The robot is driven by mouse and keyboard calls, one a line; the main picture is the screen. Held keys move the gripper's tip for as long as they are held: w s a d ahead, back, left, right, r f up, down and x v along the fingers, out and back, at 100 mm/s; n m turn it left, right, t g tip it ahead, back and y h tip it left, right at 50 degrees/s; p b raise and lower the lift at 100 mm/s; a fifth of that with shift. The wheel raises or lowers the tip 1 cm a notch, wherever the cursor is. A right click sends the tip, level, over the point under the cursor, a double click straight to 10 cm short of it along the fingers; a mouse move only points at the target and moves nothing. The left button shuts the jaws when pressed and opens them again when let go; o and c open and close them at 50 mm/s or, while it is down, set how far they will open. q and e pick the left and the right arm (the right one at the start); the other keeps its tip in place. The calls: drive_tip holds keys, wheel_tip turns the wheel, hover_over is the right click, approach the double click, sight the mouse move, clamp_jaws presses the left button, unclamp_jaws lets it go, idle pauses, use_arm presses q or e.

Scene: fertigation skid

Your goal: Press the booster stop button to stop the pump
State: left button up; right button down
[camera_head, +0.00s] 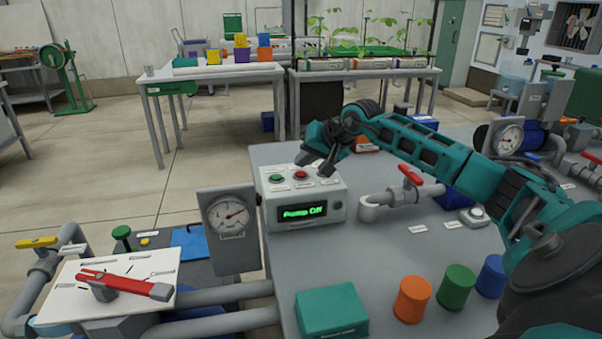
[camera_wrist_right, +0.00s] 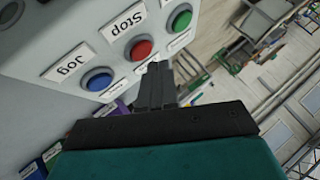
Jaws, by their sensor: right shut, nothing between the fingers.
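The grey control box (camera_head: 333,212) stands on the skid table, and its green display (camera_head: 303,212) reads "Pump Off". The red stop button (camera_head: 301,174) is on its sloped top beside the green button (camera_head: 277,178). In the right wrist view the red button (camera_wrist_right: 139,48), by the "Stop" label (camera_wrist_right: 123,20), sits between the green button (camera_wrist_right: 180,18) and the blue jog button (camera_wrist_right: 97,79). My right gripper (camera_head: 329,167) is shut and empty, its fingertips just beside the red button in the wrist view (camera_wrist_right: 158,68). I cannot tell if they touch the box. My left gripper is out of view.
A pressure gauge (camera_head: 227,216) stands left of the box. A pipe with a red valve handle (camera_head: 411,175) is to the right. Orange (camera_head: 412,299), green (camera_head: 456,288) and blue (camera_head: 491,276) cylinders and a teal box (camera_head: 331,312) are in front. A red lever (camera_head: 125,284) is at left.

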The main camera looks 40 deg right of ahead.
sight(305, 174)
drive_tip(key=shift+r+p, duration=1.6)
drive_tip(key=shift+r, duration=0.95)
drive_tip(key=shift+f, duration=0.1)
